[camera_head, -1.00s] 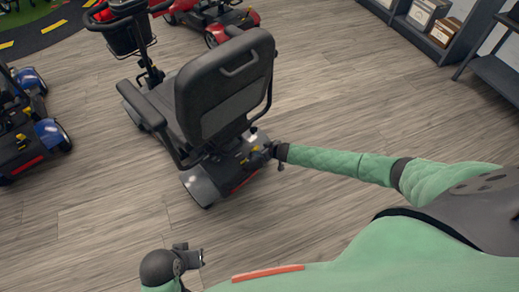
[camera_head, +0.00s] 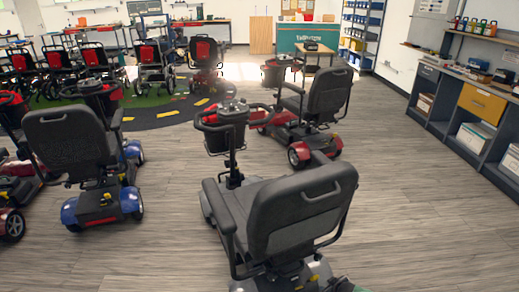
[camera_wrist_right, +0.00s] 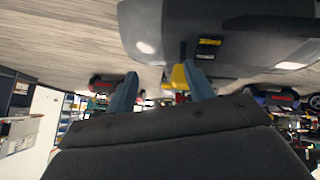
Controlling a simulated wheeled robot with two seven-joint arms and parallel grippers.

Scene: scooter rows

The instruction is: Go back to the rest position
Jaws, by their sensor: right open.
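The nearest scooter (camera_head: 302,212) stands in the lower middle of the head view, its grey seat back towards me. My right gripper (camera_head: 342,284) is at the bottom edge of the head view, close behind the scooter's rear, with a bit of green sleeve showing. In the right wrist view my right gripper (camera_wrist_right: 160,84) has its two fingers apart. The scooter's dark rear body (camera_wrist_right: 225,32) fills the top of that view. A yellow part (camera_wrist_right: 180,78) shows beside one finger; I cannot tell whether they touch. My left gripper is out of view.
A blue scooter (camera_head: 100,205) stands to the left, and a red scooter (camera_head: 300,152) ahead to the right. A workbench with shelves (camera_head: 465,125) lines the right wall. Grey floor (camera_head: 410,215) is clear on the right.

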